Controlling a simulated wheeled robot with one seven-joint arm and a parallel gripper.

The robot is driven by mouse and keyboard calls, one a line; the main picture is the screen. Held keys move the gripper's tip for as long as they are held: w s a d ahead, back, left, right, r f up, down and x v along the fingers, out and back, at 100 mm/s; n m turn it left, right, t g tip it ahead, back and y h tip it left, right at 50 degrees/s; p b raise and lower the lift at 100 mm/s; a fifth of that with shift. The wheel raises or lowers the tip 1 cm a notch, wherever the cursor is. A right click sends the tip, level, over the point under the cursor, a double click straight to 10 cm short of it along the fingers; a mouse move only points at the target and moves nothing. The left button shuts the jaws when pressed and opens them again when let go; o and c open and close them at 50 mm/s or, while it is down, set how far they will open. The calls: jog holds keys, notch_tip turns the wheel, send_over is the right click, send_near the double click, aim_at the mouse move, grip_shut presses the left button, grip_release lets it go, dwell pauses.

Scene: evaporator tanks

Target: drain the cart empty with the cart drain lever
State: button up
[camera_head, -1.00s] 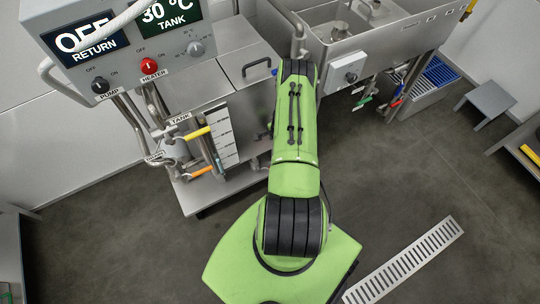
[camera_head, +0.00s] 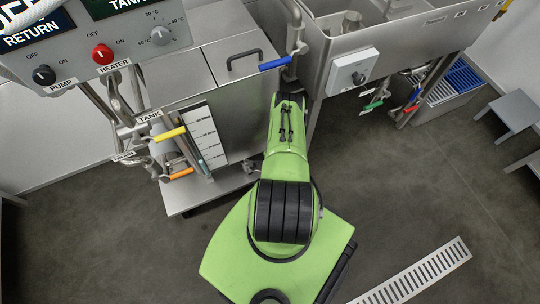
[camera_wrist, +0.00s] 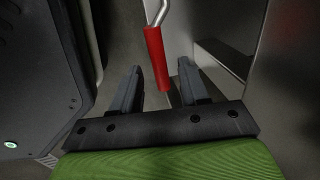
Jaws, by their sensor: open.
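In the wrist view my gripper (camera_wrist: 160,67) is open, with one dark finger on each side of a red lever (camera_wrist: 156,58) on a bent metal rod. I cannot tell whether the fingers touch it. I cannot tell which lever it is, as no label shows there. In the head view my green arm hides the gripper. The steel cart (camera_head: 239,80) stands left of my arm. Its yellow lever (camera_head: 171,133) is by the TANK label, and an orange lever (camera_head: 181,174) is lower. A blue lever (camera_head: 276,63) is at the cart's upper right.
A control panel (camera_head: 120,45) stands above the cart at upper left. A sink unit (camera_head: 400,50) with green and red levers below it is at upper right. A grey stool (camera_head: 512,110) is at far right. A floor grate (camera_head: 420,275) lies at lower right; the floor there is clear.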

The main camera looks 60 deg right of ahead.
jog(key=shift+w+d+f, duration=0.1)
jog(key=shift+f, duration=0.5)
jog(key=shift+r, duration=0.1)
grip_shut()
jog(key=shift+r, duration=0.1)
